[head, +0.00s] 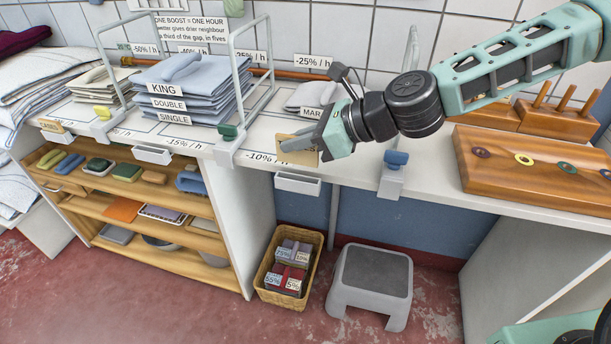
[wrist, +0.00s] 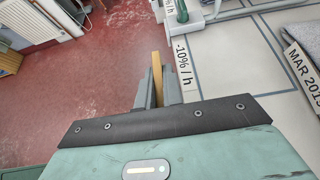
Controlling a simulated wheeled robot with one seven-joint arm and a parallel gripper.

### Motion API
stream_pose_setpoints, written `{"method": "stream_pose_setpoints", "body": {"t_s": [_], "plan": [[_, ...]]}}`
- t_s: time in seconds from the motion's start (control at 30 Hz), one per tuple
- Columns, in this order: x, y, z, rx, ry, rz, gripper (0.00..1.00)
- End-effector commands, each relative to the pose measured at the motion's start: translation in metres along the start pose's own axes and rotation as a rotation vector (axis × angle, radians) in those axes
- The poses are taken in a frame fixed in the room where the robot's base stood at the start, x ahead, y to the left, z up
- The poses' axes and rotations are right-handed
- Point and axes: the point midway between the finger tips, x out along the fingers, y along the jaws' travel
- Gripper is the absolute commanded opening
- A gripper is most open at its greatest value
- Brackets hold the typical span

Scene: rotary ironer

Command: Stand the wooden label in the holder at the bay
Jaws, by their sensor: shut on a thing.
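The wooden label (head: 284,137) is a thin tan plate between the fingers of my gripper (head: 310,147), near the counter's front edge in the head view. In the wrist view the label (wrist: 157,75) shows edge-on, upright between the two fingertips (wrist: 158,92). My gripper is shut on it. A white holder (head: 298,184) hangs on the counter front by the -10% / h strip (head: 268,159), below my gripper and apart from the label. The holder looks empty. Part of the label is hidden by the fingers.
A second white holder (head: 153,155) hangs further left, and another tan label (head: 52,126) stands at the far left edge. Clamps with a green knob (head: 228,131) and a blue knob (head: 396,159) flank the bay. Folded linen (head: 312,96) lies behind my gripper.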

Motion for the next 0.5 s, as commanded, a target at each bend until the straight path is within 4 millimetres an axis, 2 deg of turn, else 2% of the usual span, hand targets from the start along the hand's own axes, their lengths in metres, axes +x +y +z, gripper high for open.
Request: {"method": "stream_pose_setpoints", "body": {"t_s": [0.07, 0.27, 0.5], "plan": [[0.007, 0.001, -0.012, 0.002, 0.0, 0.003, 0.0], [0.014, 0.0, -0.025, 0.001, 0.0, 0.0, 0.0], [0.029, 0.001, -0.052, 0.002, 0.0, 0.002, 0.0]]}}
